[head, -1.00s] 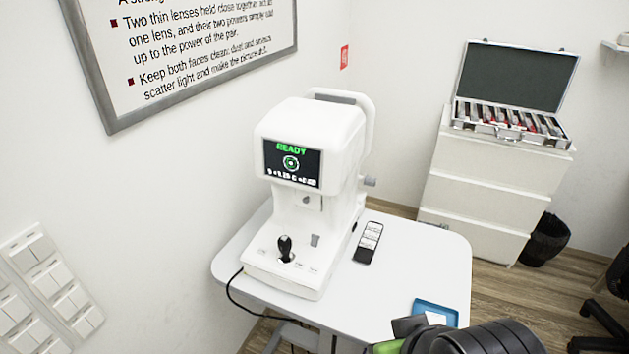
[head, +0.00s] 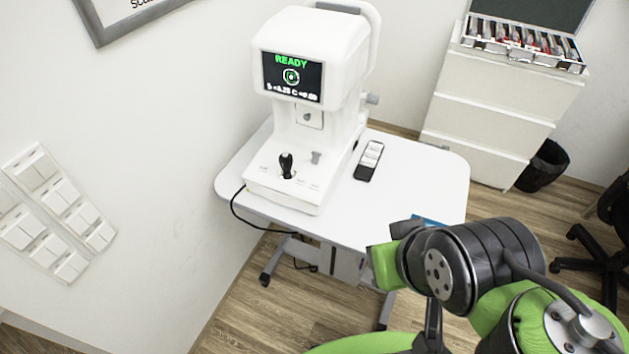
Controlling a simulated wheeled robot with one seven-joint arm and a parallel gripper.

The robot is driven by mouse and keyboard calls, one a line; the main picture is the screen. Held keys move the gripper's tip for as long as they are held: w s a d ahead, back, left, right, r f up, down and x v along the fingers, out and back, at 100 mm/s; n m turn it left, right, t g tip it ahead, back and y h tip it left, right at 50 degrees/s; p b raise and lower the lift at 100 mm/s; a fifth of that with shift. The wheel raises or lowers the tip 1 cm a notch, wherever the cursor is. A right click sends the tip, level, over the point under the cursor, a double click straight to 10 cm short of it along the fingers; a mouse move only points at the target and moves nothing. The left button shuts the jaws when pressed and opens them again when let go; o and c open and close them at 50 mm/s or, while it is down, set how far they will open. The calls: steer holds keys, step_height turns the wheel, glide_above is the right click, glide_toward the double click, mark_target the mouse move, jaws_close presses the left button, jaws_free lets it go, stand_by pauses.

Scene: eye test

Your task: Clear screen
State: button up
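The white eye-testing machine (head: 312,115) stands on a small white table (head: 425,175). Its screen (head: 292,77) is lit on a dark ground. It shows green "READY" at the top, a green ring in the middle and a line of white figures below, too small to read surely. A black joystick (head: 286,165) stands on the machine's base. A black remote-like object with white keys (head: 369,160) lies on the table right of the machine. My green and black arm reaches in from the lower right. My gripper's fingers cannot be made out.
A blue item (head: 428,221) on the table is mostly hidden by my arm. A white drawer cabinet (head: 490,110) with an open lens case (head: 522,42) stands at the back right, beside a black bin (head: 543,166). A black chair (head: 605,235) is at the right. A cable hangs from the table.

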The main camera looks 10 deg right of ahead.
stand_by(0.4)
jaws_close()
stand_by(1.6)
